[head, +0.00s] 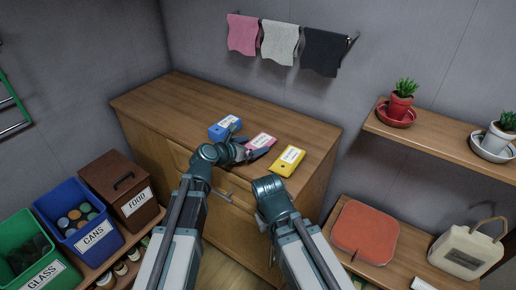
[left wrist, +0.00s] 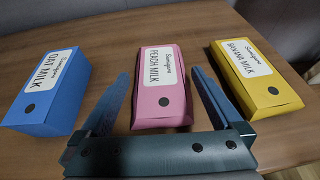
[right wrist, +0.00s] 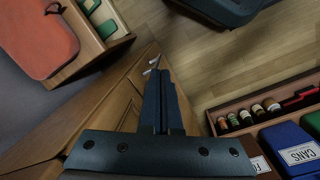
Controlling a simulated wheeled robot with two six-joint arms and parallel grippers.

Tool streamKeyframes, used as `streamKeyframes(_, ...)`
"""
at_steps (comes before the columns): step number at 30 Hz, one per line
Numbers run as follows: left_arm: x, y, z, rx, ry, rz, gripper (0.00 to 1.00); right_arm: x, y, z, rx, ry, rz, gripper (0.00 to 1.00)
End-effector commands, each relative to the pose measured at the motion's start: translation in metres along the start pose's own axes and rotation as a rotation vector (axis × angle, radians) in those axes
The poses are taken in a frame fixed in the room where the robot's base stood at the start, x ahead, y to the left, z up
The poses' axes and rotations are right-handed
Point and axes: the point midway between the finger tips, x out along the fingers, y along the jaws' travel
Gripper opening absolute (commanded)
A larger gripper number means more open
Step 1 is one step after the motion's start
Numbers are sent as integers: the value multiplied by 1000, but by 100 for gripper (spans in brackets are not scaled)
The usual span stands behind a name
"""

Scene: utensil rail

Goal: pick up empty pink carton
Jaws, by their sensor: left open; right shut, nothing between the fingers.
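The pink carton (head: 261,141), labelled peach milk, lies on the wooden cabinet top between a blue carton (head: 224,127) and a yellow carton (head: 288,161). In the left wrist view the pink carton (left wrist: 162,88) lies between the two fingers of my left gripper (left wrist: 162,105), which is open with one finger on each side of it. I see gaps between fingers and carton. The blue oat milk carton (left wrist: 48,90) and yellow banana milk carton (left wrist: 256,80) lie outside the fingers. My right gripper (right wrist: 163,85) is shut and empty, in front of the cabinet.
Three cloths (head: 280,43) hang on a rail above the cabinet. Bins for glass (head: 28,255), cans (head: 82,222) and food (head: 122,188) stand at left. A shelf (head: 430,135) with two potted plants is at right, above a bench with a red cushion (head: 365,231) and a bag (head: 466,252).

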Motion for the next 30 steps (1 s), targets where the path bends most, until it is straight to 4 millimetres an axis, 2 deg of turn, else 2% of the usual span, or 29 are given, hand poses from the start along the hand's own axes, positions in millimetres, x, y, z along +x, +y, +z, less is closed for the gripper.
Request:
streamKeyframes(1, 12, 1, -4, 1, 0, -1, 100, 9, -1, 0, 0, 0, 0, 0)
streamKeyframes(6, 33, 1, -3, 0, 0, -1, 100, 15, -1, -1, 0, 0, 0, 0)
streamKeyframes(13, 32, 0, -2, -1, 0, 0, 100, 14, -1, -1, 0, 0, 0, 0)
streamKeyframes(26, 32, 0, -2, -1, 0, 0, 23, 14, -1, -1, 0, 0, 0, 0)
streamKeyframes(27, 32, 0, -2, -1, 0, 0, 20, 14, -1, -1, 0, 0, 0, 0)
streamKeyframes(30, 32, 0, -2, -1, 0, 0, 20, 14, -1, -1, 0, 0, 0, 0)
